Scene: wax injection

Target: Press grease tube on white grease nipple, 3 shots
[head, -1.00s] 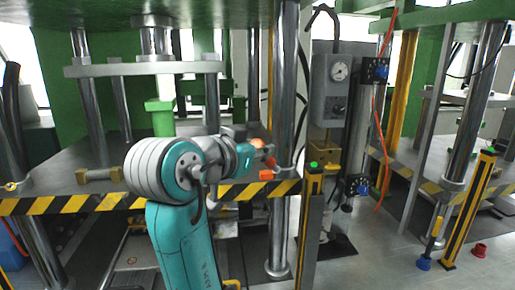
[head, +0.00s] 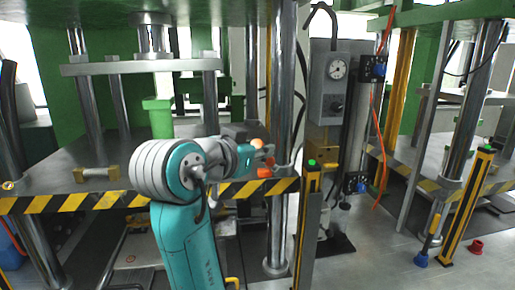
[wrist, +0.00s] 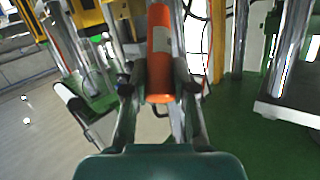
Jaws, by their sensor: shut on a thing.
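My gripper (head: 264,160) is at the right end of my arm in the head view, just left of a tall steel column and above the striped table edge. It is shut on an orange grease tube (wrist: 158,45). In the wrist view the tube stands between my two fingers (wrist: 158,90), with a pale label on its side and its far end running out at the top of the picture. In the head view only small orange parts of the tube (head: 265,172) show at my gripper. I cannot make out the white grease nipple in either view.
A steel column (head: 277,215) stands close to the right of my gripper. A yellow-black post (head: 309,225) with a green top and a grey gauge box (head: 335,85) stand further right. A press table (head: 65,165) with a striped edge lies behind my arm.

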